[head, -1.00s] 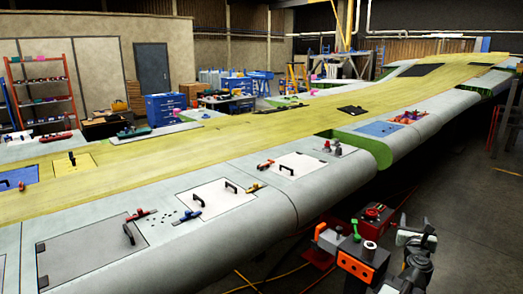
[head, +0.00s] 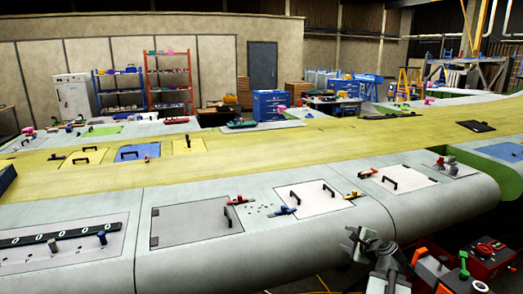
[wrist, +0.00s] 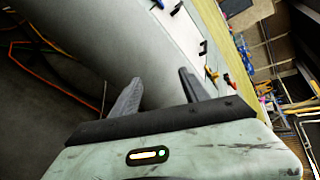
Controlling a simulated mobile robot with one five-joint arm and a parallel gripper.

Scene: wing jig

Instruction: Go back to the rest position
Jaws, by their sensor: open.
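My gripper (head: 358,240) is in the lower right of the head view, in front of the near edge of the grey wing. It is open. In the wrist view my gripper (wrist: 157,88) shows its two dark fingers spread apart with nothing between them. The rounded wing edge (wrist: 85,45) is beyond the fingers in that view. A gap between the fingertips and the wing cannot be measured from these frames.
The long wing (head: 365,220) with a yellow top band (head: 330,145) crosses the view. White panels (head: 315,198) with black handles and small clamps lie on it. Red and orange equipment (head: 485,258) stands close right of my arm. Cables lie on the dark floor.

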